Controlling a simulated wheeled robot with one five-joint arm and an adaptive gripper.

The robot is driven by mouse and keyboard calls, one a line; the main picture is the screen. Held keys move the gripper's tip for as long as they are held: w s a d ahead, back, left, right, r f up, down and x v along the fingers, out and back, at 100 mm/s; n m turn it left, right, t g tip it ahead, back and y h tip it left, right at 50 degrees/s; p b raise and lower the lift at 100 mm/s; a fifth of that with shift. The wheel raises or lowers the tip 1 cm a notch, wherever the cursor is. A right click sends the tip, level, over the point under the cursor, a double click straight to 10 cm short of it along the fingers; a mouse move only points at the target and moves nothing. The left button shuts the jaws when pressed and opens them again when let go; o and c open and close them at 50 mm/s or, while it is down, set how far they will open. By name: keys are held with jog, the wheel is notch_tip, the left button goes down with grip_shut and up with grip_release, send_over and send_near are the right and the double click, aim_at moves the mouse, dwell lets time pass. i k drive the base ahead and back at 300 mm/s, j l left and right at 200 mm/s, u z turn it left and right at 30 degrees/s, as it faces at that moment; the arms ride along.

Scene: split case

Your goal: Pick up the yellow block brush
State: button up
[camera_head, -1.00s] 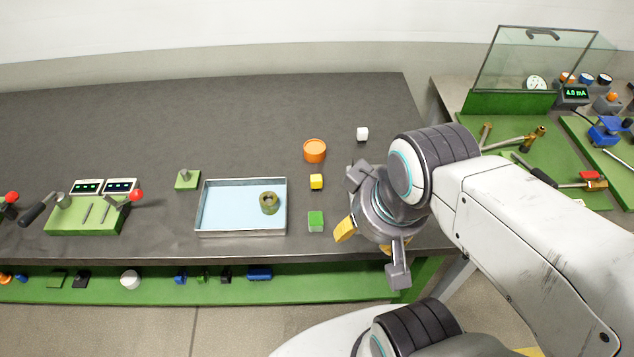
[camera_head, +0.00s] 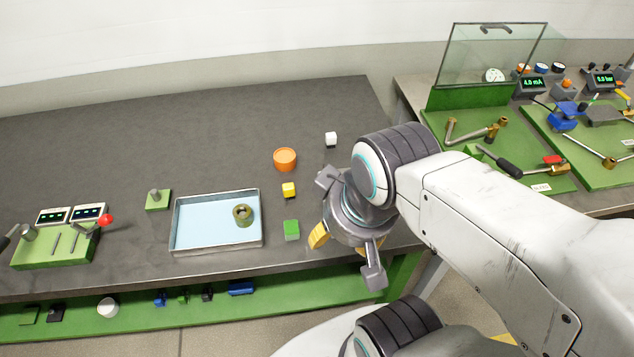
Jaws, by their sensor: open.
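A small yellow block (camera_head: 289,190), which looks like a plain cube with no bristles that I can make out, sits on the dark tabletop. It is between the orange round container (camera_head: 285,159) and the green block (camera_head: 291,229). My gripper (camera_head: 342,245) is to the right of and nearer than the yellow block, over the table's right front part. Its fingers are spread and nothing is between them. The gripper is apart from the yellow block. Yellow finger pads show on the gripper.
A metal tray (camera_head: 175,246) with a pale blue floor holds a olive-brown ring (camera_head: 243,214), left of the blocks. A white block (camera_head: 331,139) stands behind. A green control box (camera_head: 55,246) is far left. A second bench (camera_head: 408,88) with a glass screen stands right.

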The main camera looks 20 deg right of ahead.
aim_at(288, 188)
jog(key=i+j+u, duration=0.1)
jog(key=u, duration=0.35)
jog(key=j+u, duration=0.1)
jog(key=u, duration=0.4)
jog(key=i+u, duration=0.15)
jog(key=u, duration=0.3)
jog(key=i+u, duration=0.1)
jog(key=u, duration=0.4)
jog(key=i+u, duration=0.1)
jog(key=u, duration=0.35)
